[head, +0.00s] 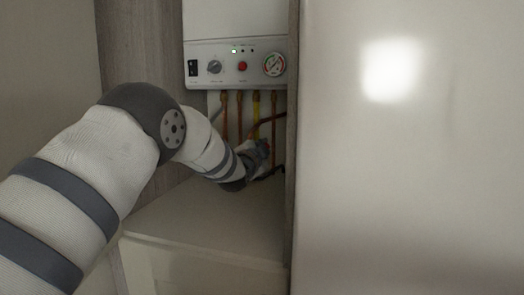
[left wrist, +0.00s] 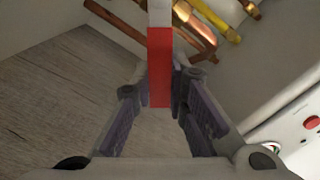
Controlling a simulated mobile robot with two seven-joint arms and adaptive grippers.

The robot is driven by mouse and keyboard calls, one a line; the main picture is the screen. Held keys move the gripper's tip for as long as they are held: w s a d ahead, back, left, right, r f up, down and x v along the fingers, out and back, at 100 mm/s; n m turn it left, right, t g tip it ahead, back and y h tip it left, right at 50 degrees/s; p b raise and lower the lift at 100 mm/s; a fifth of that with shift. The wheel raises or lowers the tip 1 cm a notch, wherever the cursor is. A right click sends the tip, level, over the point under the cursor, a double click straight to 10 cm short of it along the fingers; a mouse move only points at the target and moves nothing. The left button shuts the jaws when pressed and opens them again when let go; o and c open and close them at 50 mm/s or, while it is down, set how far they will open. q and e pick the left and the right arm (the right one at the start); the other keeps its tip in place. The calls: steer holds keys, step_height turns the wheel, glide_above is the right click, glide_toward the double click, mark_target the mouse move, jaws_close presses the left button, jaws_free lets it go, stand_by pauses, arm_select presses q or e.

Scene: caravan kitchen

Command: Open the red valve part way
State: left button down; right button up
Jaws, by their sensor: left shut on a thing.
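The red valve's handle (left wrist: 159,68) shows in the left wrist view as a flat red bar with a pale end, running from the top edge down between my left fingers. My left gripper (left wrist: 162,82) has one finger on each side of the bar and is shut on it. In the head view my left gripper (head: 262,153) is low in the alcove, by the pipes under the heater. The handle cannot be made out there, and my arm hides part of the pipes. My right gripper is in neither view.
A white heater (head: 235,48) with knobs, a red button and a gauge (head: 274,64) hangs above. Copper pipes (head: 224,118) and a yellow pipe (head: 256,104) run below it. Wood-grain panels flank the alcove, a large pale panel (head: 410,180) fills the right, and a bare ledge (head: 225,215) lies below.

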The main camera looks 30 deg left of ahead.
arm_select(q)
steer(key=c, duration=1.6)
jaws_free()
steer(key=shift+o, duration=0.2)
steer(key=v, duration=1.2)
